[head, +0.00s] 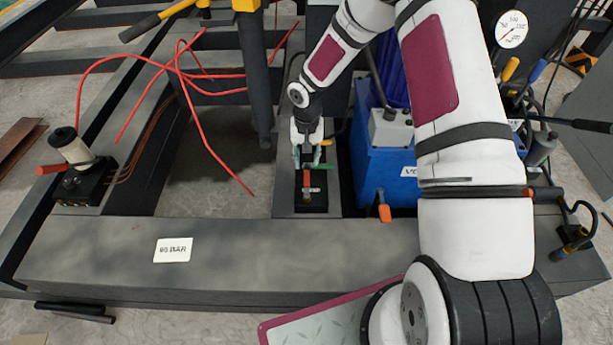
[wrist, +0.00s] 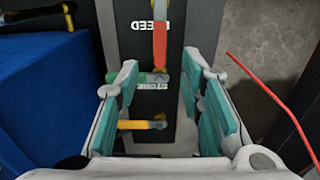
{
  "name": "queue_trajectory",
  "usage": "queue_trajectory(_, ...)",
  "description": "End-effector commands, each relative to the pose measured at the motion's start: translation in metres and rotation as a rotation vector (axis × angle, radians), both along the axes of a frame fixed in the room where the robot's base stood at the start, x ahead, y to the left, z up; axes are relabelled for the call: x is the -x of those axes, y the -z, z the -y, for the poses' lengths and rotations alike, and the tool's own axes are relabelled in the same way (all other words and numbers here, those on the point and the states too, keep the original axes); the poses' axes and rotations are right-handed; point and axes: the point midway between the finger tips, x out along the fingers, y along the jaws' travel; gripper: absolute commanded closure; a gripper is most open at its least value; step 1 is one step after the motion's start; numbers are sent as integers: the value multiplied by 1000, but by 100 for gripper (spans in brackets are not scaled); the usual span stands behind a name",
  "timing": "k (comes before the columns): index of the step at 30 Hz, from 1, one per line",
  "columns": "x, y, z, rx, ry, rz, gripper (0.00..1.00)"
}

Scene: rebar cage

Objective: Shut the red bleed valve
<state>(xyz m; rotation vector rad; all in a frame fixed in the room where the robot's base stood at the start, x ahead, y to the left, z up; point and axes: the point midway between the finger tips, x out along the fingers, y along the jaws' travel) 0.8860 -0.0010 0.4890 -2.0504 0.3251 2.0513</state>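The red bleed valve lever (wrist: 160,45) is in the wrist view, on a black valve block (wrist: 186,30) beside the upside-down word BLEED. It points along the block, up and down in the picture. It also shows small in the head view (head: 311,190). My gripper (wrist: 160,70) is open, its teal-padded fingers apart on either side of the block's middle, with nothing held. The red lever lies mostly beyond the fingertips. In the head view, my gripper (head: 309,160) is over the block, pointing down.
A green lever (wrist: 150,77), by the word STORE, and a yellow lever (wrist: 140,125) lie crosswise on the block, near the left finger. A blue tank (head: 385,170) stands close to the right of the block in the head view. Red hoses (head: 215,152) hang at left.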

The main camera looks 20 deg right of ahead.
Motion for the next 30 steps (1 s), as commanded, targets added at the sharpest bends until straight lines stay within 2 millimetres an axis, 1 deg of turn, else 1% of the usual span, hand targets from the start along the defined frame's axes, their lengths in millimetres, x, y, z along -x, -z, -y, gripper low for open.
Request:
queue_trajectory(1, 0, 14, 0, -1, -2, -2, 65)
queue_trajectory(6, 0, 46, 0, 1, -1, -1, 65)
queue_trajectory(9, 0, 61, 0, 0, -2, -1, 65)
queue_trajectory(12, 0, 72, 0, 0, 0, 0, 65)
queue_trajectory(15, 0, 79, 0, 0, -1, 0, 65)
queue_trajectory(18, 0, 82, 0, 0, -1, 1, 65)
queue_trajectory(26, 0, 82, 0, 0, 0, 1, 65)
queue_trajectory(29, 0, 82, 0, 1, -1, 1, 85)
queue_trajectory(30, 0, 82, 0, 1, -1, 1, 94)
